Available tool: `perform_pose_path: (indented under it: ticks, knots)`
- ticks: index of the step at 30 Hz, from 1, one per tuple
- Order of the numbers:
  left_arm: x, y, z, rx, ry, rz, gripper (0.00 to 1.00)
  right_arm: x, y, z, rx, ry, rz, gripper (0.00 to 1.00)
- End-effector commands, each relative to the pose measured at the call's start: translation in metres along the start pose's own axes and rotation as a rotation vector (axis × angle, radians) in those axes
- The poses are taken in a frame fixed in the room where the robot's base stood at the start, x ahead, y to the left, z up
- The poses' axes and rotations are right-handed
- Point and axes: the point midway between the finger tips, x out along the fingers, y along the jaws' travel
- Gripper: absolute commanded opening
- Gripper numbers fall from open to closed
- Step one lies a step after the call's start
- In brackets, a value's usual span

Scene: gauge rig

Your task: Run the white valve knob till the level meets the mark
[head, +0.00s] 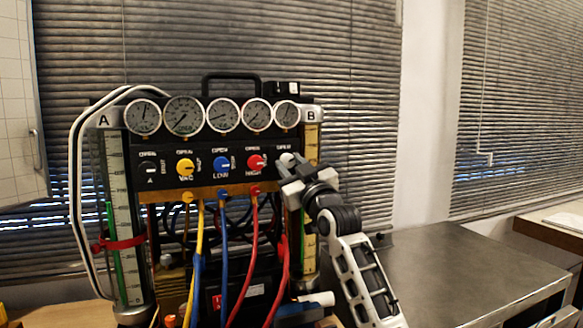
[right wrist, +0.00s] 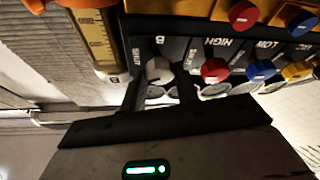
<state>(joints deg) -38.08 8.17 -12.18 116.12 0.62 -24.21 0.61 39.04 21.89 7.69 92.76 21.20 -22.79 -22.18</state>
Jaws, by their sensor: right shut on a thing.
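The white valve knob (head: 286,158) is at the right end of the panel's knob row, partly hidden by my right gripper (head: 290,176). In the right wrist view the knob (right wrist: 158,70) sits between the two fingers, beside the letter B; the right gripper (right wrist: 155,85) is shut on it. Tube A (head: 117,170) stands at the left with a graduated scale and a green strip in its lower part. A red band (head: 120,244) crosses it. Tube B (head: 311,150) has a yellowish scale and is partly hidden by my arm; I cannot make out its level. My left gripper is not in view.
Several round gauges (head: 183,116) line the rig's top. Yellow (head: 185,167), blue (head: 221,163) and red (head: 255,162) knobs sit left of the white one, with coloured hoses below. A bare metal table (head: 450,270) lies to the right.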

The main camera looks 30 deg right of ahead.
Motion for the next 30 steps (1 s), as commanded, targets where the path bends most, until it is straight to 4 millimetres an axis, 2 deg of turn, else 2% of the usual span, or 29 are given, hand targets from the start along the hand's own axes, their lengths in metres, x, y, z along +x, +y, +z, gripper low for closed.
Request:
perform_pose_path:
  ticks: [5, 6, 8, 9, 17, 20, 23, 30]
  knots:
    - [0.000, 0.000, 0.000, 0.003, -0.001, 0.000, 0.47, 0.000, 0.000, 0.000, 0.001, 0.001, 0.001, 0.08]
    - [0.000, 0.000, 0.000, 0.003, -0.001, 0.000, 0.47, 0.000, 0.000, 0.000, 0.001, 0.001, 0.001, 0.33]
    - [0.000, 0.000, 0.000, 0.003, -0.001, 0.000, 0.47, 0.000, 0.000, 0.000, 0.002, 0.001, 0.001, 0.50]
    - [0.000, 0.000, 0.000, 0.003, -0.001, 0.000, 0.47, 0.000, 0.000, 0.000, 0.002, 0.001, 0.001, 0.52]
    - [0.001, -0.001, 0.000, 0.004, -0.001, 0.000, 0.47, -0.001, 0.000, 0.000, 0.002, 0.000, 0.001, 0.52]
    - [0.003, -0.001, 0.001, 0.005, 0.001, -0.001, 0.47, -0.006, 0.000, 0.001, 0.003, 0.000, 0.001, 0.52]
    - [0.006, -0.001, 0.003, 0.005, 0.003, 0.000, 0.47, -0.021, -0.001, 0.002, 0.002, 0.001, 0.001, 0.52]
    - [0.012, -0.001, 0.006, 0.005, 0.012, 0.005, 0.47, -0.078, -0.002, 0.004, 0.000, -0.001, 0.000, 0.52]
